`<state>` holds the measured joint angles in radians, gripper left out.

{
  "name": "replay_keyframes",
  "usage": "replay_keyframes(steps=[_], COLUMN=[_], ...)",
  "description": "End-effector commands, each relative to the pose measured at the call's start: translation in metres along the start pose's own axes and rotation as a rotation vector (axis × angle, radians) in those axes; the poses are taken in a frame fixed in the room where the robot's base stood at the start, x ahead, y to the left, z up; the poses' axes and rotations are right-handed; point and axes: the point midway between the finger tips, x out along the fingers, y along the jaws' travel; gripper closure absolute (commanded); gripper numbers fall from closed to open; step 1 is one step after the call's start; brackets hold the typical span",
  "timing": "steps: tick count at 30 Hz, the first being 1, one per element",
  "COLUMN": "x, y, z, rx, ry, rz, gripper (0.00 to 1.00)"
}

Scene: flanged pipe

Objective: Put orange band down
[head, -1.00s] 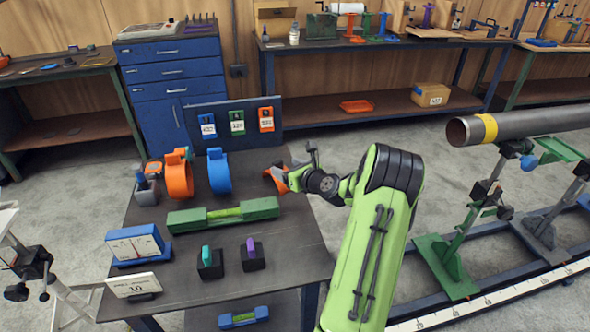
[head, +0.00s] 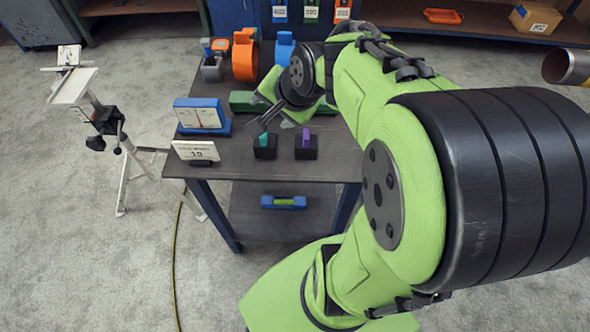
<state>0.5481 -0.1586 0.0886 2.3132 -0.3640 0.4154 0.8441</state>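An orange band (head: 244,56) stands upright on the dark workbench (head: 225,158), just left of a blue band (head: 285,46). My gripper (head: 275,121) is over the front half of the bench, in front of these bands and near the teal-handled piece (head: 263,141) in its black block. I see no orange in or at my gripper. Its fingers are dark and small here, so I cannot tell how far apart they are. The other orange piece, which was at the gripper earlier, is not visible; my arm covers the right part of the bench.
A purple-handled piece (head: 306,143) in a black block stands right of the teal one. A blue gauge (head: 201,116) and a number card (head: 196,152) stand at the bench's left. A green block (head: 243,101) lies behind. A white stand (head: 100,118) is on the floor left.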

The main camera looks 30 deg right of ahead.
Motion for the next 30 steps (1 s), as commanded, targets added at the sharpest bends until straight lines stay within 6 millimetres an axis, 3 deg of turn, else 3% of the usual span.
replay_keyframes(steps=[1, 3, 6, 9, 13, 22, 26, 30], x=[-0.022, -0.049, -0.08, -0.098, -0.106, -0.111, -0.137, -0.177], y=[0.001, 0.015, 0.041, 0.063, 0.075, 0.072, 0.055, 0.028], z=[0.027, 0.058, 0.089, 0.105, 0.112, 0.111, 0.103, 0.092], rx=[-0.201, -0.467, -0.775, -0.97, -1.068, -1.071, -1.07, -1.07], ry=[0.002, -0.008, -0.034, -0.061, -0.082, -0.082, -0.081, -0.081], rz=[0.028, 0.073, 0.109, 0.121, 0.126, 0.127, 0.126, 0.126], gripper=[0.32, 0.32, 0.32, 0.32, 0.32, 0.32, 0.32, 0.32])
